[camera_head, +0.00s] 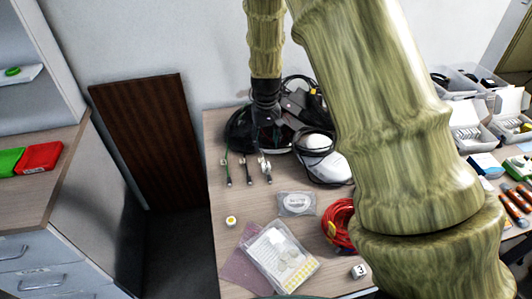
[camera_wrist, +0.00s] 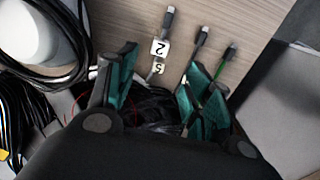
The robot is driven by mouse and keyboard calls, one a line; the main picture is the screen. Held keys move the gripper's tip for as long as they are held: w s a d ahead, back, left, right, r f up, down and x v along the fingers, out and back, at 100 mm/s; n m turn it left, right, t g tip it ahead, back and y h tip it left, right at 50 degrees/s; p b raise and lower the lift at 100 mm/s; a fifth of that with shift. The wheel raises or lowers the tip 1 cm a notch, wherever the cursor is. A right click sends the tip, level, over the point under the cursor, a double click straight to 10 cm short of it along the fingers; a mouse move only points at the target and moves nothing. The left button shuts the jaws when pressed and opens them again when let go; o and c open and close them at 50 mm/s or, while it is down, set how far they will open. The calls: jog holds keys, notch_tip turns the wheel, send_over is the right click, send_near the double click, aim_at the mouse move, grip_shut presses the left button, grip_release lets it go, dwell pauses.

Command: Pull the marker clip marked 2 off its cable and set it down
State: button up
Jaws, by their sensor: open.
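The white marker clip marked 2 (camera_wrist: 160,47) sits on a grey cable (camera_wrist: 167,22) near its plug end in the wrist view. I cannot tell the gripper's height above the table. In the head view my gripper (camera_head: 273,137) is partly hidden among dark items.
A black cable (camera_wrist: 201,42) and a green cable (camera_wrist: 227,59) lie close beside the right finger. A white device (camera_head: 318,150) with a black cord lies to the right. A clip marked 3 (camera_head: 359,271) lies near the front. Bare wooden table (camera_head: 235,195) shows before the plugs.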

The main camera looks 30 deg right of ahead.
aim_at(266, 165)
jog(key=shift+f+b, duration=0.35)
jog(key=shift+f, duration=0.45)
jog(key=shift+f+p, duration=0.8)
jog(key=shift+f, duration=4.5)
grip_shut()
jog(key=shift+a+r+p, duration=0.1)
jog(key=shift+r+p, duration=1.7)
jog(key=shift+r, duration=0.7)
